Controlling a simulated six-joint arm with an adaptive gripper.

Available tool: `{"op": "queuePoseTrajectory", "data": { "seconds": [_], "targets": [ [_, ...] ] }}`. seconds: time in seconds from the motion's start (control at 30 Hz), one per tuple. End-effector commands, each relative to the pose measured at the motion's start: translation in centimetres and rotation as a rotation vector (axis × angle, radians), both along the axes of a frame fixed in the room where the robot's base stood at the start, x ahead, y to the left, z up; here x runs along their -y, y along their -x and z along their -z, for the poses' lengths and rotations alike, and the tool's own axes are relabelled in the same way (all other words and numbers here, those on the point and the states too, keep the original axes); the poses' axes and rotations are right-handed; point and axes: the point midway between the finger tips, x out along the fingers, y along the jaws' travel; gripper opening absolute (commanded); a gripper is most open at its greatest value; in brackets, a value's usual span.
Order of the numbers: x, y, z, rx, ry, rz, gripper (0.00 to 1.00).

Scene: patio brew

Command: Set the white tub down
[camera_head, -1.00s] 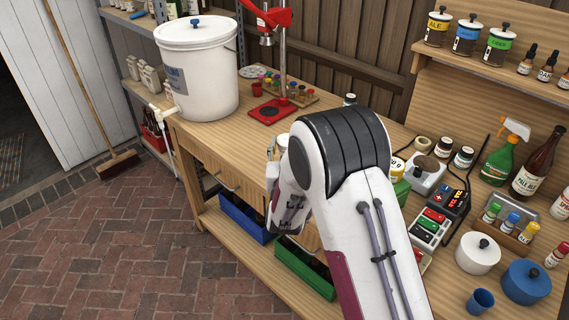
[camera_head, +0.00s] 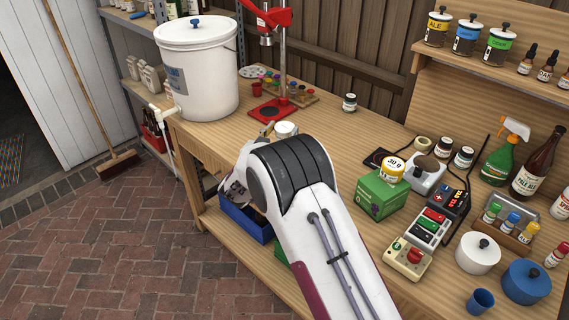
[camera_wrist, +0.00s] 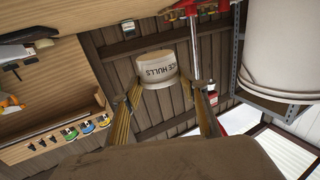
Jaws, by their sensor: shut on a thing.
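The white tub (camera_wrist: 157,72), with lettering ending in "HULLS", sits between the two fingers of my gripper (camera_wrist: 160,88) in the wrist view. My gripper is shut on it. In the head view the tub (camera_head: 286,129) shows just above my arm's white and black link, in front of the red press. One fingertip shows at its left; my arm hides the tub's lower part and most of the gripper. I cannot tell whether the tub touches the bench.
A large white bucket (camera_head: 197,75) stands left, beside the red press (camera_head: 270,108). A small jar (camera_head: 350,102) stands at the back of the bench. A green box (camera_head: 380,196) and button panel (camera_head: 408,258) are right. Bare wooden bench (camera_head: 335,135) lies between.

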Motion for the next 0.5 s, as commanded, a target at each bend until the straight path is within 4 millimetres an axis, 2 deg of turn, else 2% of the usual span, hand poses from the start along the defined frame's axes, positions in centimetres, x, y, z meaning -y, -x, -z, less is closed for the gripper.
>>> {"op": "queuePoseTrajectory", "data": {
  "seconds": [0.37, 0.5],
  "targets": [
    [0.02, 0.03, 0.22, 0.001, 0.0, -0.003, 0.25],
    [0.01, 0.03, 0.88, -0.001, 0.002, -0.003, 0.25]
  ]
}}
